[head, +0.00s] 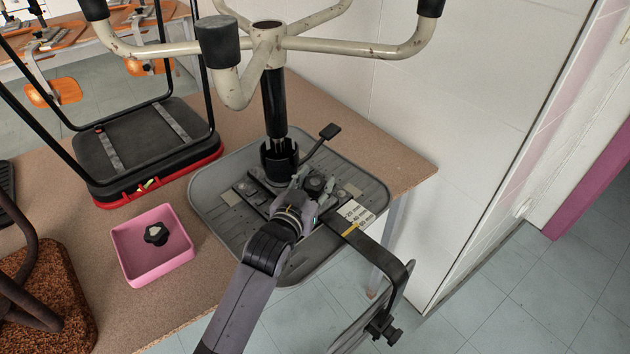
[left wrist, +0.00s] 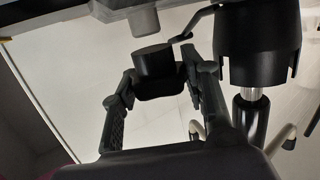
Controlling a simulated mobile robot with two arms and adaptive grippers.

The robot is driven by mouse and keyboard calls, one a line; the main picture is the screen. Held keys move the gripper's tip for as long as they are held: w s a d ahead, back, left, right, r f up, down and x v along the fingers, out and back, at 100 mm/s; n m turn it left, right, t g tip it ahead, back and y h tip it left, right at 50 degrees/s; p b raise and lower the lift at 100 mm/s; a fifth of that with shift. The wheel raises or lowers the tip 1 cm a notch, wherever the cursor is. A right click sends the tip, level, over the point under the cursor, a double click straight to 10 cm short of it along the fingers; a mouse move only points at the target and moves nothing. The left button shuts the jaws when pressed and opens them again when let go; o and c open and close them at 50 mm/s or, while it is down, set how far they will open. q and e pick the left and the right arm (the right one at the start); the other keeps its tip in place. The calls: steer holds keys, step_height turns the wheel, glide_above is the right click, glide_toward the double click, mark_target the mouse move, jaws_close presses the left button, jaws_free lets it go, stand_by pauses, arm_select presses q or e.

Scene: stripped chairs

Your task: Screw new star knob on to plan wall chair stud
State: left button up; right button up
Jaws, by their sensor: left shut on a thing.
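An upturned chair with a grey seat shell (head: 215,180) lies on the table near the wall. My left gripper (head: 312,190) is over the mechanism plate of that seat. It is shut on a black knob (head: 318,184). In the left wrist view the knob (left wrist: 154,66) sits between the two fingers (left wrist: 160,92), close to a grey part (left wrist: 144,20) of the chair. The stud does not show, and I cannot tell whether the knob touches it. Another black star knob (head: 156,234) lies in a pink tray (head: 128,263). My right gripper is not in view.
The chair's column (head: 273,100) and beige base (head: 340,45) rise above the seat. A black lever (head: 325,138) stands beside the column. A card with mm marks (head: 352,210) and a black back bracket (head: 378,250) are right of my gripper. Another upturned chair (head: 140,150) stands left.

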mark_target(312, 198)
arm_select(q)
steer(key=shift+p, duration=0.3)
stand_by(0.4)
steer(key=shift+p, duration=0.4)
stand_by(0.4)
steer(key=shift+f, duration=0.2)
stand_by(0.3)
steer(key=shift+f+b, duration=0.8)
steer(key=shift+f, duration=0.3)
steer(key=o, duration=1.3)
steer(key=shift+f, duration=0.1)
steer(key=shift+s+f, duration=0.1)
steer(key=shift+s, duration=0.1)
